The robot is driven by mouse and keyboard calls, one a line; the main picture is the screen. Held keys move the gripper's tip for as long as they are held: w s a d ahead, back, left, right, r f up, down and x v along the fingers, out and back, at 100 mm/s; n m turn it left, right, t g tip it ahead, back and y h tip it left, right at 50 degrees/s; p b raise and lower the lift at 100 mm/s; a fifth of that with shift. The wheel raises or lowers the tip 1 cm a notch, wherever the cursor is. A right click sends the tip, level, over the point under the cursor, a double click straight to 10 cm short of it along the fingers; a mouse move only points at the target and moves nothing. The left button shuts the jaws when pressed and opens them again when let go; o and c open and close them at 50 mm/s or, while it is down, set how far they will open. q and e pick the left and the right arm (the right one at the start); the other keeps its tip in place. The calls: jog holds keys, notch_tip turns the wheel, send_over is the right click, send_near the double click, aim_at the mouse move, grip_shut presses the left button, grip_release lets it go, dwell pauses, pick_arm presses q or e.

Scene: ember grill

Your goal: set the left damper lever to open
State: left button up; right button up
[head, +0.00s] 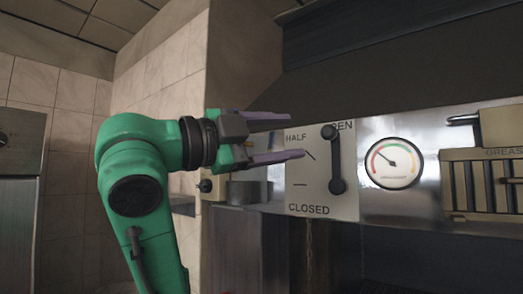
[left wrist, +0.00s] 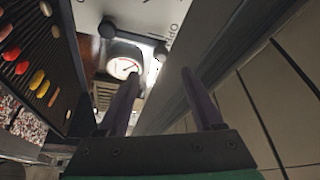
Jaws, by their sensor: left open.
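The damper lever (head: 336,163) is a dark bar on a pale plate (head: 300,197) marked HALF, OPEN and CLOSED. Its pivot is low on the plate, and its round knob points up, tilted slightly left, beside the word OPEN. It also shows in the left wrist view (left wrist: 133,38), with the knob near the OPEN lettering. My left gripper (head: 296,135) is open and empty, with its purple fingers left of the knob, in front of the plate's left side. The fingers (left wrist: 160,73) are apart from the lever. My right gripper is out of view.
A round gauge (head: 390,163) is right of the plate. A tan slotted grease box (head: 480,182) is farther right. The dark hood (head: 400,75) overhangs above. A metal cup-like part (head: 248,192) sits below my gripper. Several food pieces (left wrist: 38,78) lie on the grill in the left wrist view.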

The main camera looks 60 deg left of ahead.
pick_arm(q)
jog(key=s, duration=0.5)
jog(key=shift+a+f, duration=0.1)
jog(key=shift+f, duration=0.25)
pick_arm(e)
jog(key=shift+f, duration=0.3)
pick_arm(q)
jog(key=shift+w, duration=0.15)
